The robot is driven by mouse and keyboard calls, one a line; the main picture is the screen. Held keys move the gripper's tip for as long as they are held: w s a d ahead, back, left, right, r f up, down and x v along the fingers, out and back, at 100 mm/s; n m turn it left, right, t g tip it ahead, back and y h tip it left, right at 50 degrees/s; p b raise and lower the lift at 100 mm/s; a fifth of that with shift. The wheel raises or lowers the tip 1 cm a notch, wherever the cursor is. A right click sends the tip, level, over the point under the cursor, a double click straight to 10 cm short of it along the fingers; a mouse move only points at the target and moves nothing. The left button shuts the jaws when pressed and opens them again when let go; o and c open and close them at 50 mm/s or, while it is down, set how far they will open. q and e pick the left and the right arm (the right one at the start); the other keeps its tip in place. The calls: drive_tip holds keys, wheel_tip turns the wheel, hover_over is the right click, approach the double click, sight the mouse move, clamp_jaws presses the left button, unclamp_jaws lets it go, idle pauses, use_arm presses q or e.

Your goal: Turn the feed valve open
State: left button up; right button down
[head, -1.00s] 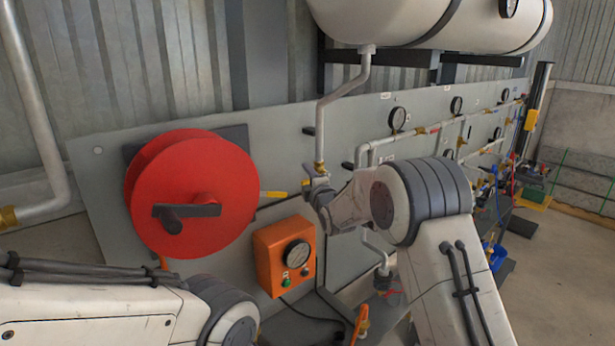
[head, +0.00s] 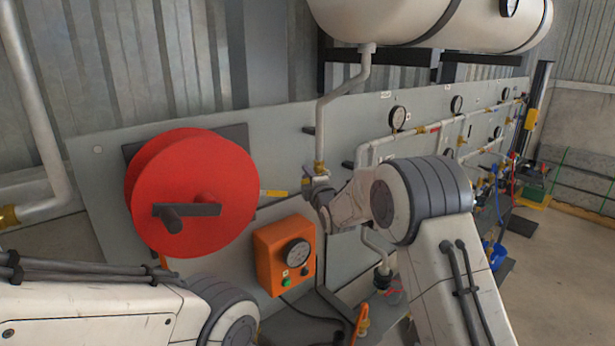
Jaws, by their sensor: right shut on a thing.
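The feed valve seems to be the brass-ended valve (head: 319,168) at the foot of the grey pipe that comes down from the white tank. My right gripper (head: 313,186) is at this valve, just below the brass fitting, and is shut on its handle. The fingers and my wrist hide most of the handle, so its angle is hard to tell. A short yellow piece (head: 273,193) sticks out to the left of the gripper; I cannot tell whether it belongs to the valve. My left arm crosses the bottom left, and its gripper is out of view.
A red reel with a dark crank (head: 190,190) stands left of the valve. An orange box (head: 284,255) with a gauge sits below it. The white tank (head: 400,18) hangs above. The grey panel (head: 270,130) carries pipes and gauges to the right. Open floor lies at far right.

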idle(0.8)
drive_tip(key=shift+w+d+r+m+g+y+p, duration=0.15)
drive_tip(key=shift+r+m+g+p, duration=0.4)
drive_tip(key=shift+m, duration=0.4)
drive_tip(key=shift+w+d+r+m+g+y+p, duration=0.1)
drive_tip(key=shift+r+m+g+p, duration=0.45)
drive_tip(key=shift+m, duration=0.45)
drive_tip(key=shift+w+d+r+m+g+y+p, duration=0.15)
drive_tip(key=shift+r+m+g+p, duration=0.2)
drive_tip(key=shift+m+p, duration=0.5)
drive_tip(key=shift+s, duration=0.1)
drive_tip(key=c, duration=0.8)
unclamp_jaws()
